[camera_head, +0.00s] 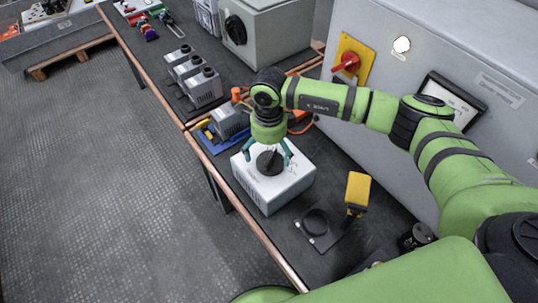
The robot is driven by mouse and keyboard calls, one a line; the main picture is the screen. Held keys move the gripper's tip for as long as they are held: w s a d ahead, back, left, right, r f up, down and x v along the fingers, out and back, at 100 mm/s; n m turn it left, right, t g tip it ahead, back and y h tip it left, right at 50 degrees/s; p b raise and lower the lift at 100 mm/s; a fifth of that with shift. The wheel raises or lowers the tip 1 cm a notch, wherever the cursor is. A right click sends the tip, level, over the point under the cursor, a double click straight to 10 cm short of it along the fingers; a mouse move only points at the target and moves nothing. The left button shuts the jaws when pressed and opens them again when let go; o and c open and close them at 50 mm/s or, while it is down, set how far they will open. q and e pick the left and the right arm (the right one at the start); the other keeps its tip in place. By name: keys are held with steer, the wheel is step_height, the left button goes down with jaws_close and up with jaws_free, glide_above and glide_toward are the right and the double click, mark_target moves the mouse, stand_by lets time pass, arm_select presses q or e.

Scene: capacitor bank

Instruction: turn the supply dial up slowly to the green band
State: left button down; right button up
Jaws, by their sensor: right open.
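The supply is a white box (287,190) on the dark bench, with a round black dial (269,163) on its top. My right gripper (268,158) points down over the dial. Its teal fingers are apart, one on each side of the dial. I cannot tell whether they touch it. Marks on the box top are too small to read, and no green band can be made out. My left gripper is not in view.
A yellow handheld device (358,189) and a coiled black cable (315,222) lie to the right of the box. Grey capacitor blocks (203,87) stand farther back. A grey cabinet with a red switch (347,64) stands behind. Open floor lies to the left.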

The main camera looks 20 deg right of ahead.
mark_target(269, 156)
steer(key=shift+f+p, duration=0.4)
steer(key=shift+f, duration=1.5)
steer(key=c, duration=1.1)
steer(key=shift+c, duration=0.2)
steer(key=shift+m, duration=0.3)
steer(key=shift+m+b, duration=0.6)
steer(key=shift+m, duration=0.3)
steer(key=shift+r+m+b, duration=0.15)
steer(key=shift+m+b, duration=0.5)
steer(key=shift+m, duration=1.05)
steer(key=shift+w, duration=0.1)
